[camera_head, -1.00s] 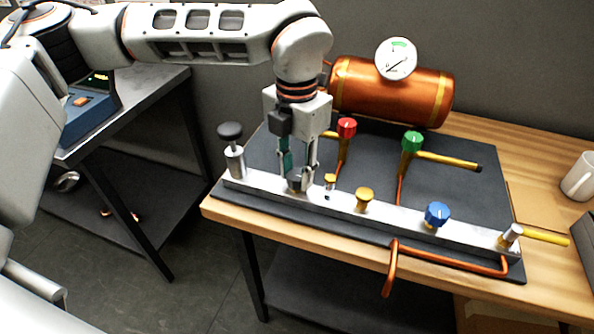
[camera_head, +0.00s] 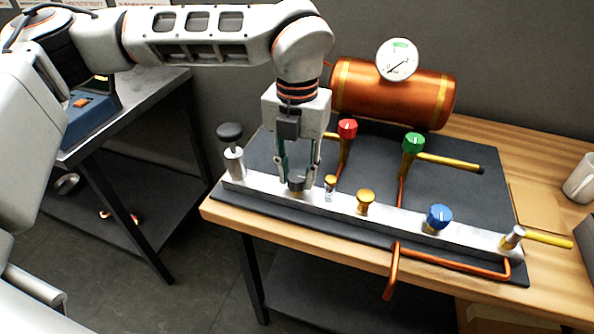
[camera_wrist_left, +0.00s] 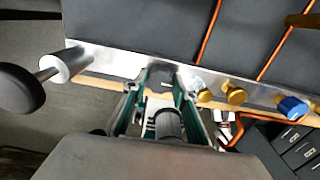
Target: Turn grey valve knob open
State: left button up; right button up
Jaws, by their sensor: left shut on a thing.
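The grey valve knob (camera_head: 296,184) sits on the silver manifold bar (camera_head: 262,187), toward its left end. My left gripper (camera_head: 297,180) points straight down, with one finger on each side of the knob and its tips at knob height. It is shut on the knob. In the left wrist view the dark knob (camera_wrist_left: 160,74) lies between the fingertips of my left gripper (camera_wrist_left: 161,80). The fingers partly hide its sides, and I cannot read a pointer mark on it. My right gripper is not in view.
A black-capped plunger (camera_head: 231,150) stands left of the knob. A small brass fitting (camera_head: 330,183) is close on its right, then a brass knob (camera_head: 366,198) and a blue knob (camera_head: 438,215). Red (camera_head: 347,128) and green (camera_head: 413,142) knobs and a copper tank (camera_head: 360,92) with gauge (camera_head: 397,60) stand behind.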

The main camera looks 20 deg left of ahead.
aim_at(297, 176)
pick_arm(q)
jog(key=shift+w+r, duration=0.1)
jog(key=o, duration=1.1)
jog(key=shift+r, duration=0.15)
notch_tip(297, 176, up, 12)
jog(key=shift+f, duration=0.15)
